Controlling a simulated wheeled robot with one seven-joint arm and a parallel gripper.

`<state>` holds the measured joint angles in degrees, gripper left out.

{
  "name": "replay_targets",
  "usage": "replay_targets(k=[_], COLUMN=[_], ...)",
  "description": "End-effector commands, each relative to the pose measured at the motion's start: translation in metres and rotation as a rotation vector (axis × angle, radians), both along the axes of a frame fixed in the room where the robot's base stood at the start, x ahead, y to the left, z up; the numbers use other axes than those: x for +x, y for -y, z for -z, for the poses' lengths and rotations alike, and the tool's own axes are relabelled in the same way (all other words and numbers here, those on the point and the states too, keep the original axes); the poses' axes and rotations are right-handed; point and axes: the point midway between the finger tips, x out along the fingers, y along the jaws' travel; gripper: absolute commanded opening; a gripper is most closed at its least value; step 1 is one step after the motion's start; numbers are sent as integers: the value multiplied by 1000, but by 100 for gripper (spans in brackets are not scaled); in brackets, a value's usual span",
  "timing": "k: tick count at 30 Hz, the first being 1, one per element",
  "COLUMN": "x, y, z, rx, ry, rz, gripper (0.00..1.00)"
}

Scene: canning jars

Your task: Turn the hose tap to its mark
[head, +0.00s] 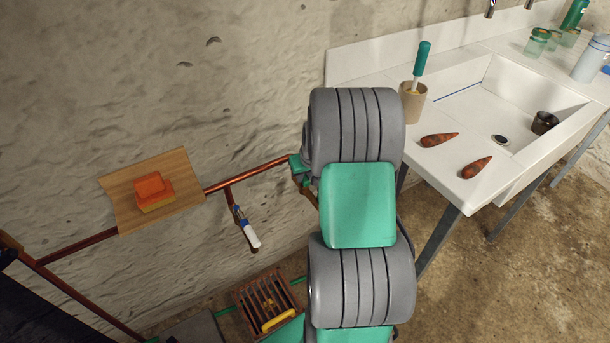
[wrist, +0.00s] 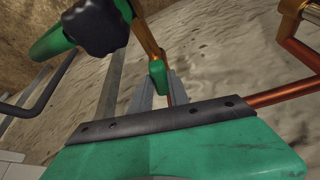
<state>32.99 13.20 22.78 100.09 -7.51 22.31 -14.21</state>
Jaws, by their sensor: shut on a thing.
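The hose tap shows in the wrist view as a brass-coloured lever (wrist: 148,38) with a green end (wrist: 157,77). A black knobbed fitting (wrist: 97,27) and a green hose (wrist: 50,43) are beside it at upper left. My gripper (wrist: 160,88) is shut on the green end of the lever, with its grey fingers partly hidden behind my green and black wrist part. In the head view my arm covers the gripper and most of the tap; small green parts (head: 296,165) show at the end of the copper pipe. I cannot make out the mark.
The copper pipe (head: 245,174) runs along the rough wall, with a blue-and-white-handled branch (head: 245,228) left of my arm. A wooden board (head: 183,200) with an orange block (head: 150,188) is further left. A slatted crate (head: 247,300) stands below. A sink counter (head: 450,181) is at right.

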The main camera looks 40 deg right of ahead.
Motion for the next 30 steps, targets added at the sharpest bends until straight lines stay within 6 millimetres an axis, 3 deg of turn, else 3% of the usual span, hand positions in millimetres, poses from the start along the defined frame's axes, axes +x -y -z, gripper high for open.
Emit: replay_targets(k=[17,30], x=[0,3], y=[-1,-5], z=[0,0], rx=[-1,-1], ry=[0,2], rz=[33,318], gripper=[0,0])
